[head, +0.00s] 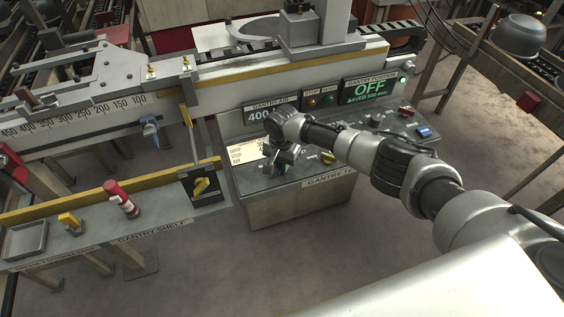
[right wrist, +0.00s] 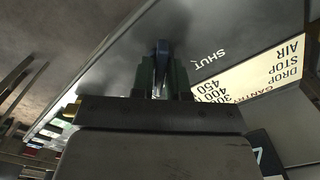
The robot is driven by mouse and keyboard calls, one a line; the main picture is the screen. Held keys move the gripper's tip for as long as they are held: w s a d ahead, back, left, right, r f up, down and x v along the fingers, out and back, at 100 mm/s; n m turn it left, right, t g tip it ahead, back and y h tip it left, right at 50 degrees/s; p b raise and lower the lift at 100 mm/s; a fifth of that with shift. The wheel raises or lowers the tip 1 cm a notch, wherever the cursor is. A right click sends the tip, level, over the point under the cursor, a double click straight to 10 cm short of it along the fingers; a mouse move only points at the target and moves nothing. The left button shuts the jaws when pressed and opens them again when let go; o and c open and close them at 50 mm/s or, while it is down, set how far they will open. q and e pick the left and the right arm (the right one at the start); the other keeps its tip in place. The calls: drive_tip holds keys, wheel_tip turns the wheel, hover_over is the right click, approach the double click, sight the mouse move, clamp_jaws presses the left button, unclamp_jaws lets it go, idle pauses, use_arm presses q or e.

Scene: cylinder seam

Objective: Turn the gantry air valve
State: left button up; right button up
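My right gripper (head: 284,163) points down at the left part of the sloped grey control panel (head: 262,184). In the right wrist view its two green-padded fingers (right wrist: 162,78) stand close on either side of a dark blue handle (right wrist: 162,48), with little or no gap showing. The word SHUT is printed on the panel to the right of this handle. In the head view my gripper and wrist mostly hide the handle. The gantry air display (head: 260,115) reads about 400; its last part is covered by my wrist. My left gripper is not in view.
A cream label card (head: 244,152) lies left of my gripper. A yellow knob (head: 328,158) and a blue switch (head: 424,132) sit on the panel to the right. The gantry shelf at left holds a red-and-white cylinder (head: 121,198).

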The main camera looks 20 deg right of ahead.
clamp_jaws()
drive_tip(key=shift+n, duration=0.3)
drive_tip(key=n, duration=0.3)
drive_tip(key=shift+p, duration=0.3)
drive_tip(key=n, duration=0.9)
drive_tip(key=shift+n, duration=0.3)
drive_tip(key=n, duration=0.4)
drive_tip(key=shift+n, duration=0.3)
drive_tip(key=shift+o, duration=2.3)
unclamp_jaws()
